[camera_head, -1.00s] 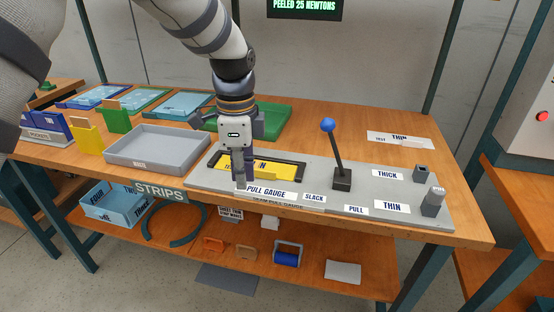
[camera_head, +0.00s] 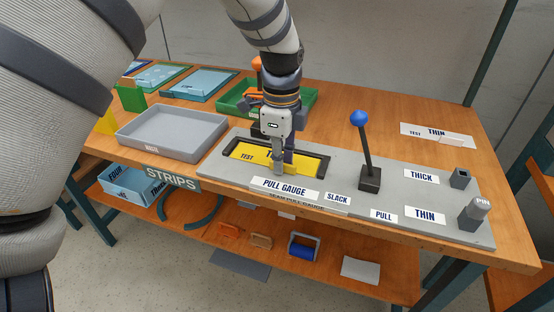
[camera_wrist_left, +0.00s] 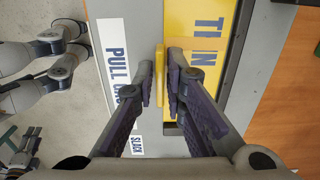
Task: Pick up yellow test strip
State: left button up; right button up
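The yellow test strip (camera_head: 245,154), lettered TEST and THIN, lies in a dark frame on the grey pull gauge board (camera_head: 230,172). In the left wrist view the strip (camera_wrist_left: 205,45) is at upper right, with a narrow upright yellow tab (camera_wrist_left: 160,85) beside it. My left gripper (camera_head: 281,165) points down over the front of the strip. In the left wrist view its fingers (camera_wrist_left: 160,80) stand close on either side of the tab; whether they touch it is unclear. My right gripper is not in view.
A blue-knobbed lever (camera_head: 365,150) stands right of the strip. A grey tray (camera_head: 172,133) marked WASTE is to the left, and a green tray (camera_head: 235,95) is behind. THICK and THIN posts stand at the board's right end. A white THIN card (camera_head: 437,134) lies behind.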

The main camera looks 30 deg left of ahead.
pick_arm(q)
grip_shut()
jog(key=shift+r, duration=0.25)
notch_tip(320, 180, up, 3)
jog(key=shift+f, duration=0.1)
jog(key=s+d+r+p, duration=0.2)
jog(key=s+d+r, duration=0.7)
jog(key=r, duration=0.4)
jog(key=shift+s+d, duration=0.4)
jog(key=shift+s, duration=0.1)
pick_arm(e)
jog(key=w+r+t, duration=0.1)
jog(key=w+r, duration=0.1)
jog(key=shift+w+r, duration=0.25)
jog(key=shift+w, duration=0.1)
